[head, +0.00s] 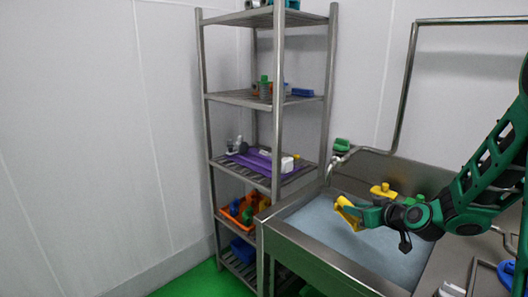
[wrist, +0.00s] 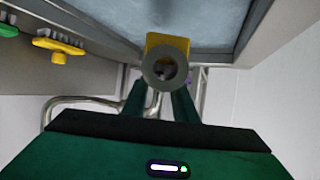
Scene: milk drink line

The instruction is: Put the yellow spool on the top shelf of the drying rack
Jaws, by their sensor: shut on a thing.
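My gripper (head: 361,213) is shut on the yellow spool (head: 347,211) and holds it over the sink. In the wrist view the spool (wrist: 168,40) shows a yellow body and a grey round end with a hole, between the two green fingers of my gripper (wrist: 160,88). The metal drying rack (head: 277,130) stands left of the sink, with my gripper to its right and well below its top shelf (head: 236,19). That shelf is at the upper picture edge and bears some dark and teal things, only partly seen.
The lower rack shelves hold a green-topped item (head: 264,88), a purple tray (head: 250,160) and an orange crate (head: 231,213). Another yellow piece (head: 383,191) sits on the sink's back ledge. A tall bent pipe (head: 405,90) rises behind the sink (head: 318,222).

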